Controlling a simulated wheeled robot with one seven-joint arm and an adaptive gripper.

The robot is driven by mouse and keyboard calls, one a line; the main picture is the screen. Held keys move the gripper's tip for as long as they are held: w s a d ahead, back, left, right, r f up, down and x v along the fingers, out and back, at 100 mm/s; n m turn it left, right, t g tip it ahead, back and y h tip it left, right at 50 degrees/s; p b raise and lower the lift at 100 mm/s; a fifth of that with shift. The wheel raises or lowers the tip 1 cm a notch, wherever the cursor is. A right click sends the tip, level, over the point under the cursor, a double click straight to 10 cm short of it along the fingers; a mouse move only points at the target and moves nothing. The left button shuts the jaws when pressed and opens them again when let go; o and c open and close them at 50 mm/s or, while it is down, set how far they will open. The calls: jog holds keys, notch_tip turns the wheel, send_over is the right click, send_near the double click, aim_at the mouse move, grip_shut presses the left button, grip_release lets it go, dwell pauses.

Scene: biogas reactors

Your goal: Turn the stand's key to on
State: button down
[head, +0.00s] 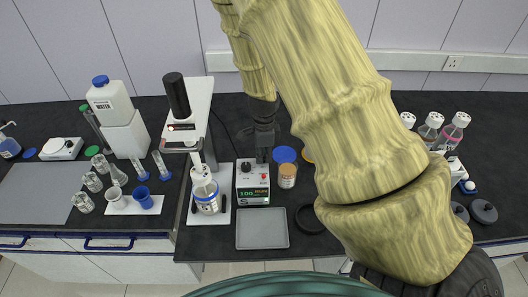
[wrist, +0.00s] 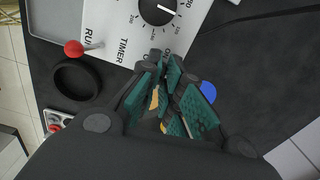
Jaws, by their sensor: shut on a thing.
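The stand is a white column and base plate (head: 222,214) with a black motor head (head: 176,95). Its white control box (head: 252,190) has a lit green display and a dial. My gripper (head: 263,158) comes down from above at the box's back right. In the wrist view a white panel (wrist: 112,28) reads RUN, TIMER and ON and carries a black dial (wrist: 158,11). My gripper's green-padded fingers (wrist: 166,66) are closed together at the ON lettering. They are shut on the key, which the fingers hide, so its angle cannot be told.
A bottle with a blue-banded label (head: 206,192) stands on the base plate. A blue-lidded jar (head: 287,172) is close to the gripper's right. A grey tray (head: 262,229) and a black ring (head: 311,219) lie in front.

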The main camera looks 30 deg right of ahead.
jog(key=shift+a+m, duration=0.15)
jog(key=shift+m, duration=0.35)
jog(key=c, duration=1.6)
grip_release()
jog(key=shift+p, duration=0.3)
jog(key=shift+r, duration=0.1)
jog(key=shift+r, duration=0.2)
notch_tip(320, 180, up, 11)
jog(key=shift+r, duration=0.2)
jog(key=shift+a+f, duration=0.1)
